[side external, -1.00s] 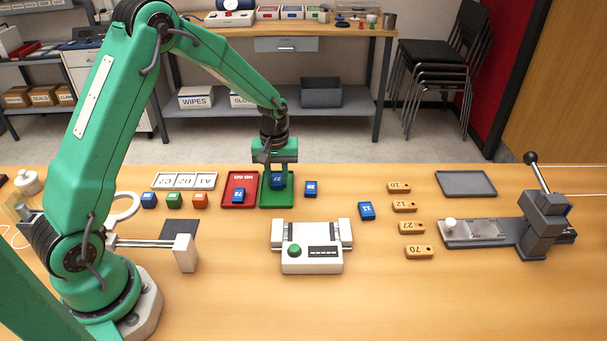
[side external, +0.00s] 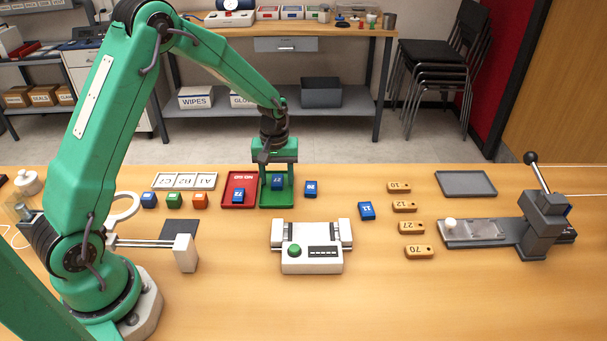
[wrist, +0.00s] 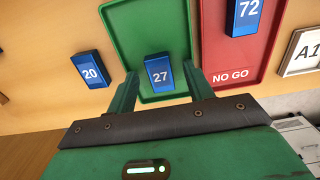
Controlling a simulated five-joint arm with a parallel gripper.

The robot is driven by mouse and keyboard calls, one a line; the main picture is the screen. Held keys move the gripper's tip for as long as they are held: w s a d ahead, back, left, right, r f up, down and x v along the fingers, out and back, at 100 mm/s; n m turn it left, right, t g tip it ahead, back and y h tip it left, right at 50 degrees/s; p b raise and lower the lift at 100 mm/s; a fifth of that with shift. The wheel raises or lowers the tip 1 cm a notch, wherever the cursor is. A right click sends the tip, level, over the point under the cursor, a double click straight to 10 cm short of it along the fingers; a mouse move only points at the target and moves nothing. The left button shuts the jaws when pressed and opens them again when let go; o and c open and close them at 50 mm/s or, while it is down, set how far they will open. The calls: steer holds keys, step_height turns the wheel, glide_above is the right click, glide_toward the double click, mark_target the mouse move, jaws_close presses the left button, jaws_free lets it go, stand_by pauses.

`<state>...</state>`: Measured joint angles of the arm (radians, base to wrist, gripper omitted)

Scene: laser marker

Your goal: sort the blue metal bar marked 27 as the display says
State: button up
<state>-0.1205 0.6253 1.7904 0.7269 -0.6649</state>
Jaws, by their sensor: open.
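The blue bar marked 27 (side external: 278,182) lies in the green tray (side external: 277,201); it also shows in the wrist view (wrist: 160,72) between my fingers. My gripper (side external: 277,177) is over the green tray with its jaws open, one finger on each side of the bar. In the wrist view a gap shows between the bar and each finger of my gripper (wrist: 160,88). The white device with a green button and a dark display (side external: 322,252) stands in front of the tray; I cannot read its display.
The red NO GO tray (side external: 228,198) sits beside the green tray and holds a blue bar marked 72 (side external: 238,195). A blue bar marked 20 (wrist: 90,69) lies on the other side. Another blue bar (side external: 366,211) and several wooden tags (side external: 411,227) lie to the right.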

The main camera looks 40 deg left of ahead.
step_height(320, 180, up, 6)
steer(key=shift+r, duration=0.8)
steer(key=s+d+r+m+t, duration=0.3)
steer(key=s+r+m, duration=0.1)
steer(key=s+r, duration=0.8)
steer(key=s+d+r+m+t, duration=0.1)
steer(key=s+r+m, duration=0.1)
steer(key=s, duration=0.4)
steer(key=s+d+r+m+t, duration=0.1)
steer(key=s+r+m, duration=0.1)
steer(key=s, duration=0.4)
steer(key=shift+d+m+t, duration=0.3)
steer(key=shift+m, duration=0.2)
steer(key=shift+s, duration=0.1)
stand_by(0.3)
